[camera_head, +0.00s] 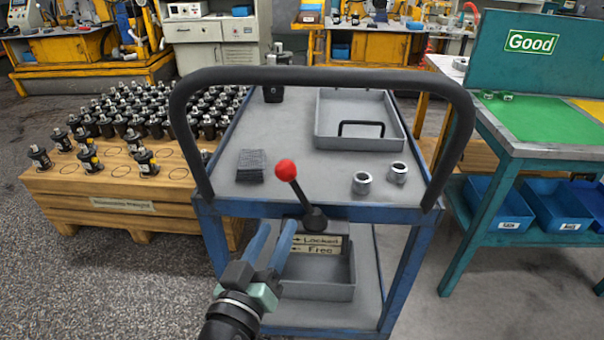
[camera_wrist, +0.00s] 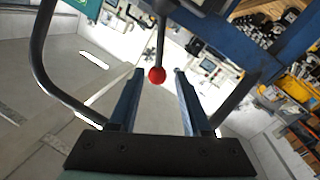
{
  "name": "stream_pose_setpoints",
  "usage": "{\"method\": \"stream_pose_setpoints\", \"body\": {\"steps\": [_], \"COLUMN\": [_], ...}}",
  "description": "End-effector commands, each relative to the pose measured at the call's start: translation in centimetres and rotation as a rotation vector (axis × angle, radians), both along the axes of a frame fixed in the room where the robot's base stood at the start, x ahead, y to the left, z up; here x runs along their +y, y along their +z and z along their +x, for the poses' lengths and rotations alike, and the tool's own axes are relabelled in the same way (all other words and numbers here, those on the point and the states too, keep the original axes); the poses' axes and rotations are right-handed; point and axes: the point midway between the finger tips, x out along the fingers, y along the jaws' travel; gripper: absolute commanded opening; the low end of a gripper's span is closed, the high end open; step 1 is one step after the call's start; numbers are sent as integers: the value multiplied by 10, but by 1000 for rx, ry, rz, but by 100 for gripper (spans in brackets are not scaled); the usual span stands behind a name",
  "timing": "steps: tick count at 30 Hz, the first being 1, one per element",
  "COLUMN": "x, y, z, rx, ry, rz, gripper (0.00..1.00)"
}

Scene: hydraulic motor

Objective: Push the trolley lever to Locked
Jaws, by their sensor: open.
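The trolley (camera_head: 230,208) stands in front of me with a black push handle (camera_head: 320,77). Its lever (camera_head: 302,196) has a red ball knob (camera_head: 286,170) and a dark pivot on the front edge. The lever leans to the left. A sign (camera_head: 317,246) below reads "Locked" with a right arrow and "Free" with a left arrow. My gripper (camera_head: 278,225) is open and empty, below and left of the lever in the head view. In the wrist view the red knob (camera_wrist: 157,76) appears between the two fingertips; whether they touch it cannot be told.
The trolley top holds a grey tray (camera_head: 320,125), two metal rings (camera_head: 362,183) and a dark stack (camera_head: 252,165). A pallet of motors (camera_head: 120,195) stands left. A green-topped bench (camera_head: 540,118) with blue bins stands right. Floor is free at the front left.

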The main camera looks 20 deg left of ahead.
Motion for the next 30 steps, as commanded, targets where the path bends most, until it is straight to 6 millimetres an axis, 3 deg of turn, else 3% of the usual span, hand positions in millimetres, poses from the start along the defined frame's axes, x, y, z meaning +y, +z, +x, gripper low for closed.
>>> {"method": "stream_pose_setpoints", "body": {"steps": [12, 18, 30], "x": [4, 5, 6], "y": [1, 0, 0], "z": [78, 107, 121], "rx": [-3, -1, -1], "ry": [-3, -3, -2], "rz": [1, 2, 2], "gripper": [48, 48, 48]}}
